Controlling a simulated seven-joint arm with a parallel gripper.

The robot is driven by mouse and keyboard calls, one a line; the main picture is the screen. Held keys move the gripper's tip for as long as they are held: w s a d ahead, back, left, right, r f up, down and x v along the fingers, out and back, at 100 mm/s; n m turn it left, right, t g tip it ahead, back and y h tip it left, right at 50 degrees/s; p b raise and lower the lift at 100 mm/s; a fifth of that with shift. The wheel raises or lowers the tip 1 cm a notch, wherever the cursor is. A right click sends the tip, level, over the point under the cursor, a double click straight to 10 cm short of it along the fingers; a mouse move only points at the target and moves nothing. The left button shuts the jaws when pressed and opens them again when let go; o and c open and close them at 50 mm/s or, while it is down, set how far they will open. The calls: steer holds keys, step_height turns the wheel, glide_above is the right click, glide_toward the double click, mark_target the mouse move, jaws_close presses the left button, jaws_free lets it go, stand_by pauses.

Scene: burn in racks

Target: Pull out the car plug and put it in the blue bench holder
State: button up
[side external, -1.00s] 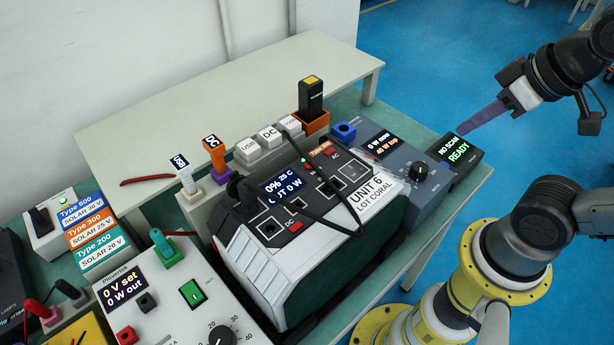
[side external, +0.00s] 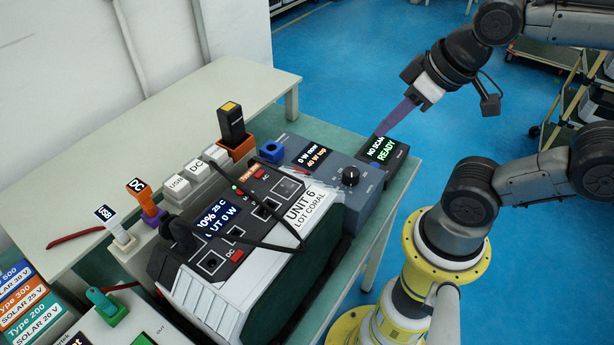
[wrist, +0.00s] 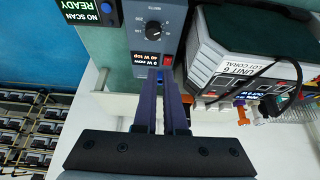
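The car plug, which I take to be the black plug (side external: 182,236), sits at the left end of the power unit (side external: 265,215) marked UNIT 6. A black cord lies over the unit's top face. My gripper (side external: 383,131) is above the small READY scanner box, right of the unit and away from the plug. In the wrist view its purple fingers (wrist: 161,84) are parallel with a narrow empty gap.
The grey meter box (side external: 335,176) with a knob and the READY box (side external: 385,151) stand right of the unit. An orange holder with a black upright piece (side external: 231,122), DC and USB plugs and labelled blocks stand behind it. The back table (side external: 150,125) is mostly clear.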

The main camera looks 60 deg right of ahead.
steer(key=o, duration=0.7)
steer(key=shift+o, duration=0.8)
steer(key=shift+s+f+m, duration=0.1)
steer(key=shift+s+m, duration=0.2)
steer(key=shift+m, duration=0.1)
steer(key=w+a+r+m+g, duration=0.1)
steer(key=w+a+r+m, duration=0.2)
steer(key=r, duration=0.4)
steer(key=w+a+r+g, duration=0.1)
steer(key=w+a+r, duration=0.1)
steer(key=w+r, duration=0.4)
steer(key=n+g, duration=0.4)
glide_above(175, 222)
step_height(175, 222, down, 5)
step_height(175, 222, down, 13)
steer(key=shift+f, duration=0.1)
steer(key=shift+c, duration=0.3)
